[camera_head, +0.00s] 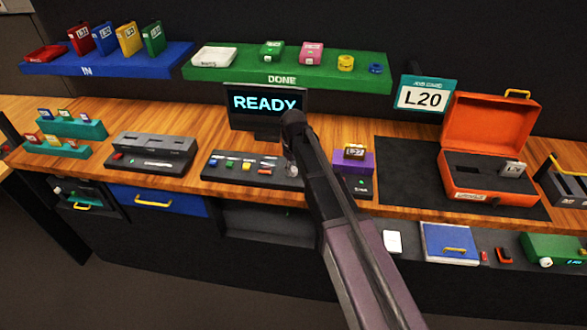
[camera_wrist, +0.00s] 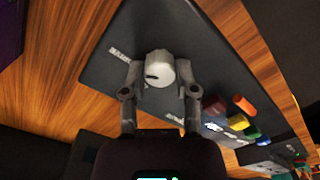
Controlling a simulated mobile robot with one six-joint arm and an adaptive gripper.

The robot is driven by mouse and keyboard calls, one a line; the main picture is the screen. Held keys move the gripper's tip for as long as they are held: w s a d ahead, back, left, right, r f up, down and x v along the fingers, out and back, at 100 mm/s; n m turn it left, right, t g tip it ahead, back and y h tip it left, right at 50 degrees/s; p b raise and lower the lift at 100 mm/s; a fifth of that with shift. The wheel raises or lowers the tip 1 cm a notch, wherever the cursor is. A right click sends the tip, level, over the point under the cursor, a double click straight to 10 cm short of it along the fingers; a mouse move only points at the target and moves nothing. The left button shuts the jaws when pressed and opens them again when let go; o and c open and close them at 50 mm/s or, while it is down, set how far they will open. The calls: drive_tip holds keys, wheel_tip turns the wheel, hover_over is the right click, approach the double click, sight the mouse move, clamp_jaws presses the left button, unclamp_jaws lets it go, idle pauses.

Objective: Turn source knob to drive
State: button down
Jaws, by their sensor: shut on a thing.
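The source knob (camera_wrist: 160,66) is a pale round knob on the dark control panel (camera_wrist: 105,72). In the wrist view it sits between the two fingers of my gripper (camera_wrist: 161,80), which is shut on it. A short dark mark on the knob points to the left in that view. Small white labels lie beside the knob, one at upper left and one below right, too blurred to read surely. In the head view my gripper (camera_head: 291,160) is at the right end of the panel (camera_head: 225,168), and my arm hides part of that area.
Coloured buttons and an orange piece (camera_wrist: 243,105) sit on the panel beside my gripper. A screen (camera_head: 266,104) reading READY stands behind. A purple block (camera_head: 352,168) with an L27 card stands close to the right. An open orange case (camera_head: 491,181) is farther right.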

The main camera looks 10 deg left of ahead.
drive_tip(key=shift+c, duration=1.9)
unclamp_jaws()
drive_tip(key=shift+n, duration=0.5)
